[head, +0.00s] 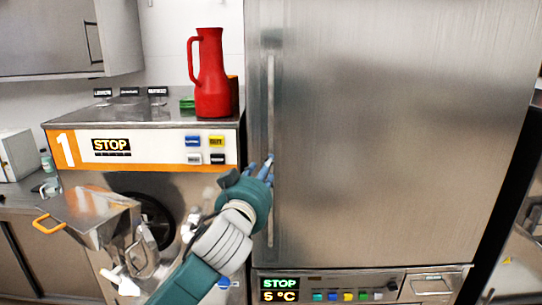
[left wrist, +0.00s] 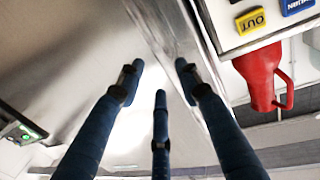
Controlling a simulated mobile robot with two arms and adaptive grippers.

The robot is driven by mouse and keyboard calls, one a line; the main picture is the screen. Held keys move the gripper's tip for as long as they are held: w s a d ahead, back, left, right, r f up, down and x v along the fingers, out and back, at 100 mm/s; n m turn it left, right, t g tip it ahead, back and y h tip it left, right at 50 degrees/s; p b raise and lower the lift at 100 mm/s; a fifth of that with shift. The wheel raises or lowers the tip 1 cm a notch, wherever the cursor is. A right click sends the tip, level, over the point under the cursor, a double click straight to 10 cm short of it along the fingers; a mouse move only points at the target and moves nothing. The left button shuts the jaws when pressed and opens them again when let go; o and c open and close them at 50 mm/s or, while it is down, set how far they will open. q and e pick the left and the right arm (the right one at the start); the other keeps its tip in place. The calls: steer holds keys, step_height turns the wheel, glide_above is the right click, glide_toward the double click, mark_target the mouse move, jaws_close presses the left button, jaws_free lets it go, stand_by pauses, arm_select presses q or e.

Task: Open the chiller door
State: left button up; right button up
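The chiller door (head: 400,130) is a large brushed steel panel filling the right of the head view, and it looks shut. Its handle (head: 270,95) is a long vertical steel bar near the door's left edge. My left gripper (head: 264,170) is at the lower half of this handle, fingertips pointing at it. In the left wrist view its dark blue fingers (left wrist: 160,85) are spread apart with nothing clearly between them. The steel door (left wrist: 70,50) shows there behind the fingers. I cannot tell whether a finger touches the handle. My right gripper is not in view.
Left of the chiller stands the batch freezer (head: 85,182) marked 1, with a hopper tray (head: 95,205) in front. A red jug (head: 211,80) stands on its top. A control panel (head: 330,288) reading STOP and 5 °C lies below the door.

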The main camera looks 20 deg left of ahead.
arm_select(q)
steer(key=w+p, duration=0.4)
steer(key=w, duration=0.6)
steer(key=shift+a, duration=0.4)
steer(key=shift+f, duration=0.1)
jaws_close()
